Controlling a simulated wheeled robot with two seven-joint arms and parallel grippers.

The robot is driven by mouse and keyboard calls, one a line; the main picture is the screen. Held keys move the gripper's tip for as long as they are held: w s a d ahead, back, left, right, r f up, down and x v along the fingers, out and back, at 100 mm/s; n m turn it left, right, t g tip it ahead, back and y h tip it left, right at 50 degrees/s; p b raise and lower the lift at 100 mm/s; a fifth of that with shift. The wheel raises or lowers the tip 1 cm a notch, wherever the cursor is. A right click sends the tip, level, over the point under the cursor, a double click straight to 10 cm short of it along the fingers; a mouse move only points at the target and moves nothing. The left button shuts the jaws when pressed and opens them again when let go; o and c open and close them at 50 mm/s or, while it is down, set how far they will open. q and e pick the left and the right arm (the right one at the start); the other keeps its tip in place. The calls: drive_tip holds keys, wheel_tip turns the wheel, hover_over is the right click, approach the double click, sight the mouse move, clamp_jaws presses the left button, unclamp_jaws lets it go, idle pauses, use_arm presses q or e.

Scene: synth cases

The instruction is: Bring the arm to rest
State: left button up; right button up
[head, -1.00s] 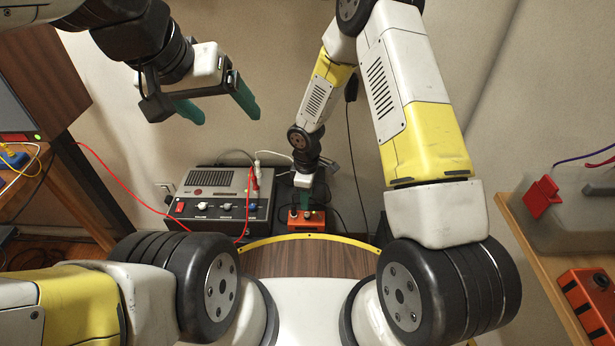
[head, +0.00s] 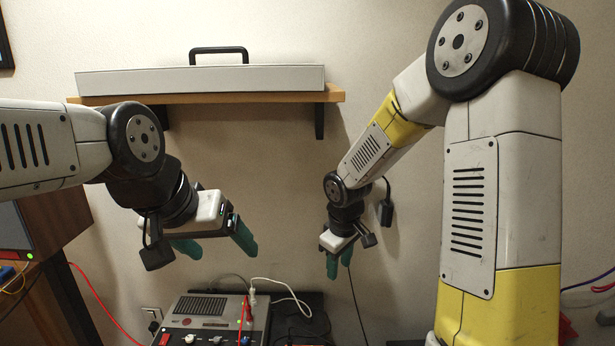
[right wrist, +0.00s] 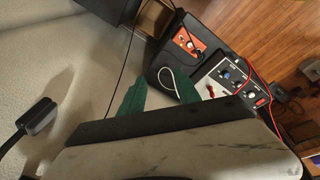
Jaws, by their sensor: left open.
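My left gripper (head: 215,243) hangs in the air at the left of the head view, above the grey control box. Its two green fingers are spread, with nothing between them. My right gripper (head: 339,264) hangs further back, right of the control box, pointing down. In the right wrist view its green fingers (right wrist: 157,90) are apart and hold nothing. Past them lies an orange box (right wrist: 186,46) on a dark surface, clear of the fingers. The orange box is outside the head view.
The grey control box (head: 200,322) carries knobs and red and white cables. A wall shelf (head: 250,98) with a long pale case (head: 200,80) is behind my left arm. A black plug-like block (head: 386,210) hangs by the wall. A wooden cabinet (head: 55,230) stands left.

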drive_tip(key=s+d+r+m+t+y, duration=0.1)
drive_tip(key=s+d+r+m, duration=0.2)
drive_tip(key=s+r, duration=0.6)
drive_tip(key=s+d+r+m+t+y, duration=0.1)
drive_tip(key=s+d+r+m+t, duration=0.1)
drive_tip(key=s+r+m, duration=0.3)
drive_tip(key=s+d+r, duration=0.1)
drive_tip(key=s+r, duration=0.3)
drive_tip(key=s, duration=0.1)
drive_tip(key=shift+s+d+r+m+t, duration=0.15)
drive_tip(key=shift+r+m+t, duration=0.15)
drive_tip(key=shift+m, duration=0.1)
